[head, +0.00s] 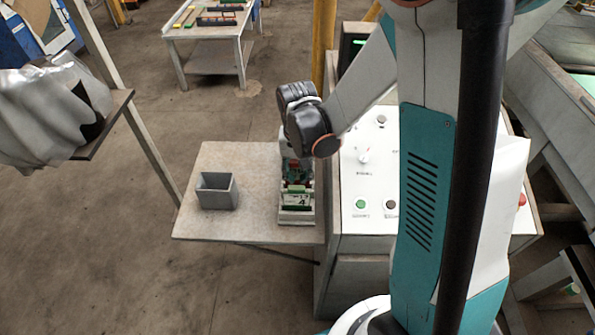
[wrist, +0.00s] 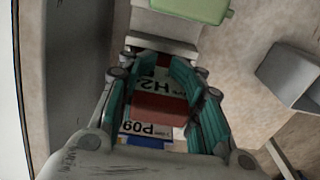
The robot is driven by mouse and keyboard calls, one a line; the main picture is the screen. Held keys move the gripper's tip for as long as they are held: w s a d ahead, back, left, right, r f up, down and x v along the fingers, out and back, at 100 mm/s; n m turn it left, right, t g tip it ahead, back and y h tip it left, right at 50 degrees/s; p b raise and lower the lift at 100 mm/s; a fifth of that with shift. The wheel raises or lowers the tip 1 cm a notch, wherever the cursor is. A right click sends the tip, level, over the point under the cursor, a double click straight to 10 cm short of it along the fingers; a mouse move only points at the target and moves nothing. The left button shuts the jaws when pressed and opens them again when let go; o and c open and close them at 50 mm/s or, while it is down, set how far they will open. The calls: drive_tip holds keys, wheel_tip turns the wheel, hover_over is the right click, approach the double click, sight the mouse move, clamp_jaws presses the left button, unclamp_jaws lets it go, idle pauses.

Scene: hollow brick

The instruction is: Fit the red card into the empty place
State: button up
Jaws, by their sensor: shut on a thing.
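The red card (wrist: 158,109) is between the teal fingers of my gripper (wrist: 168,100) in the wrist view, and the gripper is shut on it. In the head view my gripper (head: 297,172) points down over a pale card holder (head: 296,214) on a small table. The fingers and cards cover most of the holder, so the empty place and the red card's lower edge are hidden.
A grey hollow box (head: 217,191) stands left of the holder on the table (head: 250,222); it also shows in the wrist view (wrist: 290,75). A white control console (head: 365,180) with knobs adjoins on the right. The table's front left is clear.

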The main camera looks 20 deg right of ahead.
drive_tip(key=shift+f+b, duration=0.3)
drive_tip(key=shift+f, duration=0.05)
idle(0.3)
drive_tip(key=o, duration=1.2)
drive_tip(key=shift+o, duration=0.2)
wheel_tip(320, 180, up, 12)
drive_tip(key=shift+s+a, duration=0.1)
drive_tip(key=shift+s, duration=0.05)
drive_tip(key=s+f+n+t+b, duration=0.2)
drive_tip(key=s+t+b, duration=0.1)
drive_tip(key=s+b, duration=0.3)
drive_tip(key=s+f+n+t+b, duration=0.2)
drive_tip(key=s+t+b, duration=0.1)
drive_tip(key=s+b, duration=0.3)
drive_tip(key=shift+s+n+t+b, duration=0.3)
drive_tip(key=shift+s+t+b, duration=0.1)
drive_tip(key=shift+s, duration=0.6)
